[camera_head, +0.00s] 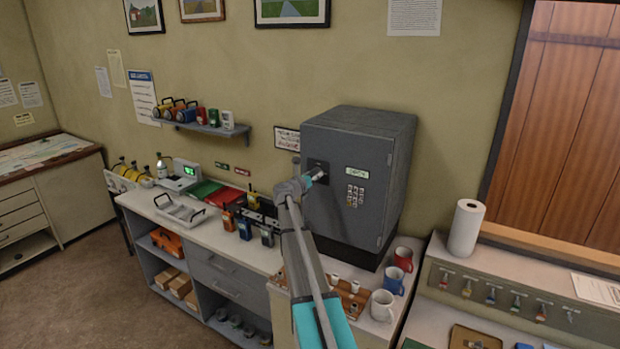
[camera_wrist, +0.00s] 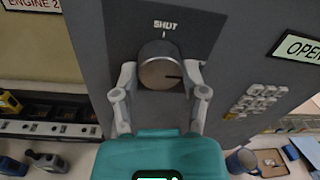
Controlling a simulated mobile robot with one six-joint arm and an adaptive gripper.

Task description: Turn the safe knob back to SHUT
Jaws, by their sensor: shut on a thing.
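The grey safe (camera_head: 347,210) stands on the counter against the wall. Its round knob (camera_wrist: 160,66) sits on a dark plate under the word SHUT (camera_wrist: 165,24) and a short white tick. A dark line on the knob's face points right, away from that tick. My gripper (camera_wrist: 160,74) is shut on the knob, one finger on each side. In the head view my gripper (camera_head: 312,178) is at the safe's front and largely covers the knob. A pale sign reading OPEN (camera_wrist: 300,47) is on the safe front, to the right of the knob.
A keypad (camera_head: 355,196) is on the safe front below the sign. Mugs (camera_head: 383,305) and a wooden tray (camera_head: 340,296) with small cups stand on the counter before the safe. Radios (camera_head: 244,228) stand to the left. A paper roll (camera_head: 465,229) stands to the right.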

